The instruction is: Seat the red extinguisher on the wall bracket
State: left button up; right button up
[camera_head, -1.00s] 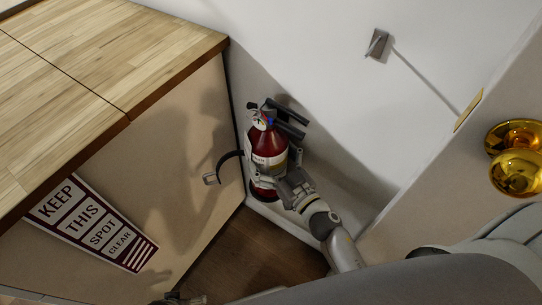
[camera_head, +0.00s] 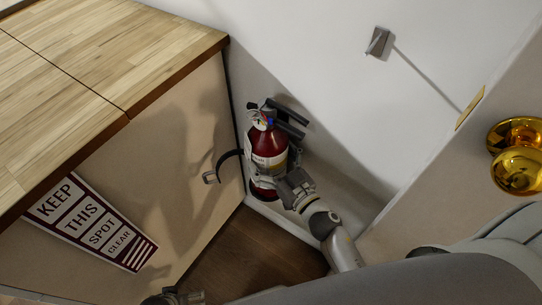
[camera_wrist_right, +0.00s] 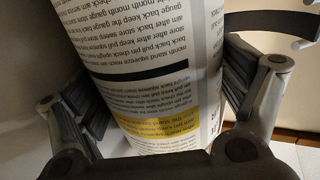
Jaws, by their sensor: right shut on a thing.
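The red extinguisher (camera_head: 275,142), with a white label and a dark hose at its left, stands nearly upright in the corner between cabinet and wall. My right gripper (camera_head: 274,172) is shut around its body. In the right wrist view the fingers lie on both sides of the label (camera_wrist_right: 155,75). The extinguisher's base is partly hidden by the gripper.
A cabinet with a wooden top (camera_head: 110,50) is close at the left, with a "Keep this spot clear" sign (camera_head: 93,222) on its side. A door with a brass knob (camera_head: 517,165) is at the right.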

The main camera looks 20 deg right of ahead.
pick_arm(q)
jog(key=shift+s, duration=0.15)
pick_arm(e)
jog(key=shift+w+a+r, duration=0.1)
jog(key=shift+r, duration=0.25)
pick_arm(q)
jog(key=shift+r, duration=0.3)
pick_arm(e)
jog(key=shift+f, duration=0.1)
jog(key=o, duration=1.8)
pick_arm(q)
jog(key=shift+f, duration=0.1)
pick_arm(e)
jog(key=shift+f, duration=0.1)
